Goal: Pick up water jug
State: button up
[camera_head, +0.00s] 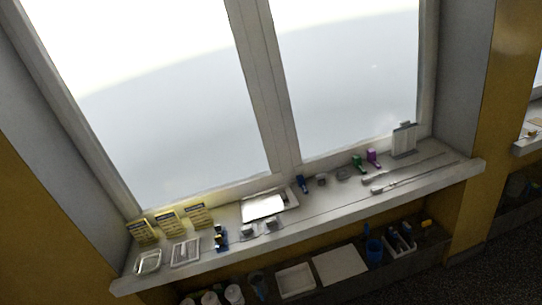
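No thing in the camera view is clearly a water jug. A small blue vessel (374,250) stands on the low shelf below the window sill, right of the middle; it is too small to tell whether it is the jug. A dark grey-blue vessel (258,284) stands farther left on the same shelf, cut by shadow. White round containers (234,294) stand at the bottom edge, partly out of the picture. My gripper is not in view.
The window sill (330,212) holds yellow cards (170,222), clear trays (148,262), a white tray (283,203), small bottles and long thin tools. The low shelf also holds a white tray (295,281), a flat white board (340,264) and a caddy (400,242). Dark floor (450,287) lies at lower right.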

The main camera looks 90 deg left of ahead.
aim_at(256, 279)
jog(key=u, duration=2.75)
jog(key=j+z, duration=0.1)
jog(key=z, duration=3)
jog(key=k+j+z, duration=0.6)
jog(key=k, duration=0.35)
jog(key=l+u, duration=0.1)
jog(key=u, duration=2)
jog(key=k+l+u, duration=0.15)
jog(key=u, duration=0.3)
jog(key=k+u, duration=0.45)
